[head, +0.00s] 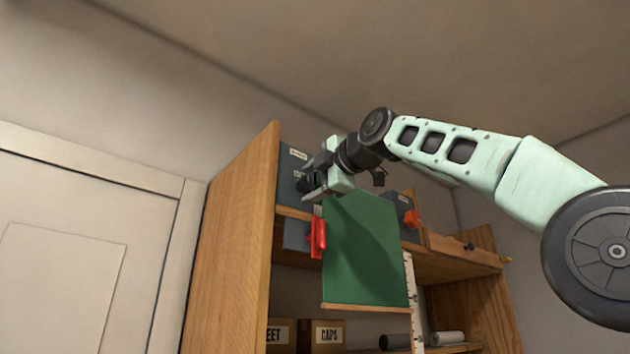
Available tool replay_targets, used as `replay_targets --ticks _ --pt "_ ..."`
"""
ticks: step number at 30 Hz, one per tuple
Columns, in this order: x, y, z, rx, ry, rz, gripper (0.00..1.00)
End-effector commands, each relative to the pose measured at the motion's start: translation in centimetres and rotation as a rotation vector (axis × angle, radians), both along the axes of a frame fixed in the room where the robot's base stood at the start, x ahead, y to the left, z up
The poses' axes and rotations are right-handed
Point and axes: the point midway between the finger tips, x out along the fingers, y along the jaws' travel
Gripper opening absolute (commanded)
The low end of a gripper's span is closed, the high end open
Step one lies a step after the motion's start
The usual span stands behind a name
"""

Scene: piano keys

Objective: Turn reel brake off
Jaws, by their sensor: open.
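A green sheet (362,255) hangs down in front of the wooden cabinet, with a thin wooden bar along its lower edge. A red lever-like part (318,236) is at the sheet's upper left edge. A smaller orange-red part (411,219) is at its right, by a dark grey box. Which of these is the reel brake, I cannot tell. My gripper (313,181) is open, above the red part and close to the sheet's top, in front of dark boxes. Whether it touches anything is unclear. The arm and gripper hide the sheet's upper mounting.
The wooden cabinet's (236,250) tall side panel stands left of my gripper. Labelled dark boxes (291,180) sit on its upper shelf. A box marked "CAPS" (322,335) and cylinders (446,338) are below. A pale ruler-like strip (412,300) hangs right of the sheet.

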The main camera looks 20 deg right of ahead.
Motion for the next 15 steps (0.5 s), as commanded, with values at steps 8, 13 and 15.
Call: replay_targets --ticks 8,13,15 --pt "-2.6 -0.9 -0.3 0.002 -0.005 -0.003 0.59" --pt "-6.3 -2.1 -0.5 0.001 -0.005 -0.003 0.59" --pt "-7.9 -2.6 -0.4 0.001 -0.005 -0.004 0.59"
